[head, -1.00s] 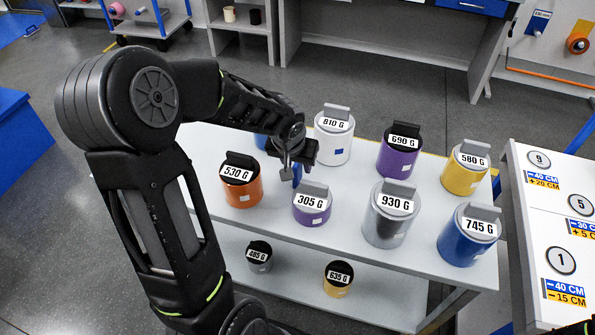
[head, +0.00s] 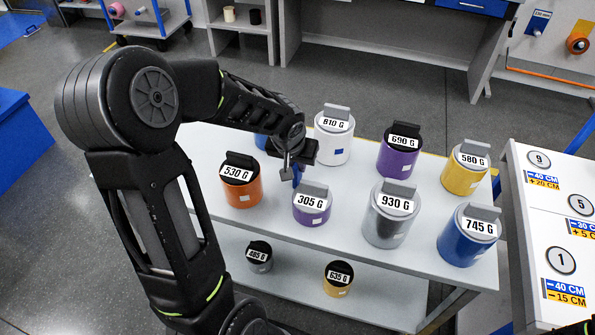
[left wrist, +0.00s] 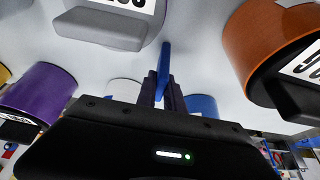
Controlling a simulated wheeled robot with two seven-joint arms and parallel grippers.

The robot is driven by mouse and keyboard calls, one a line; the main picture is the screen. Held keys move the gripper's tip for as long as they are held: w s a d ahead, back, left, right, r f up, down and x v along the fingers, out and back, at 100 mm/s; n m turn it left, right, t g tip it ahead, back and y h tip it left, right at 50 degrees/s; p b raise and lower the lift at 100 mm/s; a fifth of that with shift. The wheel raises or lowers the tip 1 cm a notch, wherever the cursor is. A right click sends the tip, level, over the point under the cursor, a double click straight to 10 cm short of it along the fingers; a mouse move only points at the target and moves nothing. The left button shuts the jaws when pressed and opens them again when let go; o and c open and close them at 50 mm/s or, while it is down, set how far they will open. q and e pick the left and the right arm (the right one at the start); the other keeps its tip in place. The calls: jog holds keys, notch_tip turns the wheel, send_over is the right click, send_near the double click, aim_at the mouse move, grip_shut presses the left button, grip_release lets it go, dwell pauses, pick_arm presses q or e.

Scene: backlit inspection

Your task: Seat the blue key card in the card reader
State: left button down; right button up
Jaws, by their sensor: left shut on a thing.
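My left gripper (head: 297,163) is shut on a thin blue card (head: 296,177). It holds the card upright, pointing down, over the white table between the orange 530 G canister (head: 242,188) and the purple 305 G canister (head: 312,207). In the left wrist view, the blue card (left wrist: 164,62) sticks out beyond the dark fingers of my left gripper (left wrist: 163,90). I cannot tell whether its lower edge touches anything. I cannot make out a card reader in either view.
The white table (head: 350,250) holds several lidded canisters close around my left gripper, including a white one (head: 333,140) and a silver one (head: 390,220) to the right. Smaller canisters stand on the lower shelf. A white panel with numbered discs (head: 560,260) is at the right.

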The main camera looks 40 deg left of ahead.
dwell(0.3)
pick_arm(q)
notch_tip(320, 180, up, 10)
dwell(0.5)
jog(key=shift+p, duration=0.3)
